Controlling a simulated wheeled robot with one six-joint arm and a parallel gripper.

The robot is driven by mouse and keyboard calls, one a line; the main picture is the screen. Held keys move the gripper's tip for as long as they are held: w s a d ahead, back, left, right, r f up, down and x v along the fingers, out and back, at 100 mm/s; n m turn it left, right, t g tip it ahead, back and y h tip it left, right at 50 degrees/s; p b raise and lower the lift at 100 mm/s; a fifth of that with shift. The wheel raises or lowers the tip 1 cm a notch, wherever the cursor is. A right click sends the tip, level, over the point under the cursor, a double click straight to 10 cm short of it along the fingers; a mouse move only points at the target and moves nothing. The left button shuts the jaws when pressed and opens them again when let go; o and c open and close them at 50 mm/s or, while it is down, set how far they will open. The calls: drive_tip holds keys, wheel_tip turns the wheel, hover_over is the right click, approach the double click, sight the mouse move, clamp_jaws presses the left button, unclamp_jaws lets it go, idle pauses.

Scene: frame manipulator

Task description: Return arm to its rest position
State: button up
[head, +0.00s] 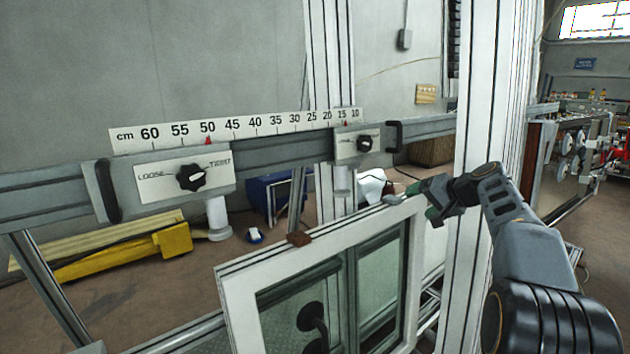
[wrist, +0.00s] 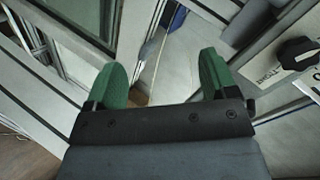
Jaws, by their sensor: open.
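My gripper (head: 434,203) is in front of the right white upright in the head view, at the end of my dark grey arm. It is near the top right corner of the white window frame (head: 238,310); I cannot tell whether it touches the frame. In the wrist view my gripper (wrist: 162,82) shows two green fingers spread apart with nothing between them. Below the fingers the view holds grey and white surfaces.
A metal rail with a centimetre scale (head: 180,133) crosses the head view. It carries a left knob (head: 191,177), a right knob (head: 365,143) and black handles (head: 107,190). White uprights (head: 485,130) stand close to my arm. A yellow object (head: 125,255) lies on the floor.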

drive_tip(key=s+a+f+g+h+p, duration=0.1)
drive_tip(key=s+a+f+g+h, duration=0.15)
drive_tip(key=s+f, duration=0.45)
drive_tip(key=s+a+f+g+h+p, duration=0.1)
drive_tip(key=s+a+f+g+h, duration=0.2)
drive_tip(key=s, duration=0.6)
drive_tip(key=s+a+f+n+p, duration=0.1)
drive_tip(key=s+a+f+n, duration=0.1)
drive_tip(key=s, duration=0.6)
drive_tip(key=s+a+f+n+p, duration=0.1)
drive_tip(key=s+a+n+p, duration=0.1)
drive_tip(key=s+a, duration=0.3)
drive_tip(key=shift+s+a+f+n+h, duration=0.25)
drive_tip(key=shift+s+f+n+h, duration=0.2)
drive_tip(key=shift+s, duration=1.25)
